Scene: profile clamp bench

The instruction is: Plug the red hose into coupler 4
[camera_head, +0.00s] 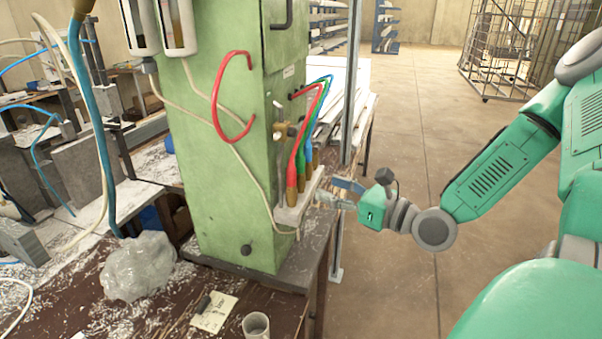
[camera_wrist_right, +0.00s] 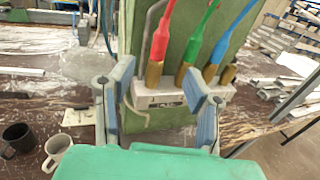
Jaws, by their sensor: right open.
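The red hose (camera_head: 301,135) arcs from the green cabinet down to a brass end over the pale coupler block (camera_head: 290,215). In the right wrist view the red hose (camera_wrist_right: 164,32) has its brass end (camera_wrist_right: 153,74) at the left of the block (camera_wrist_right: 150,97). Brass ends of the green hose (camera_wrist_right: 202,38) and blue hose (camera_wrist_right: 228,38) stand to its right. A bare brass coupler (camera_wrist_right: 229,74) is rightmost. Coupler numbers are unreadable. My right gripper (camera_head: 343,194) is open, its fingers either side of the block's front with nothing gripped. My left gripper is out of view.
The green cabinet (camera_head: 215,170) stands on a cluttered bench. A red loop (camera_head: 232,105) hangs on its face. A plastic bag (camera_head: 138,266), a paper note (camera_head: 213,312) and a cup (camera_head: 256,326) lie in front. A metal post (camera_head: 350,80) stands behind; open floor lies right.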

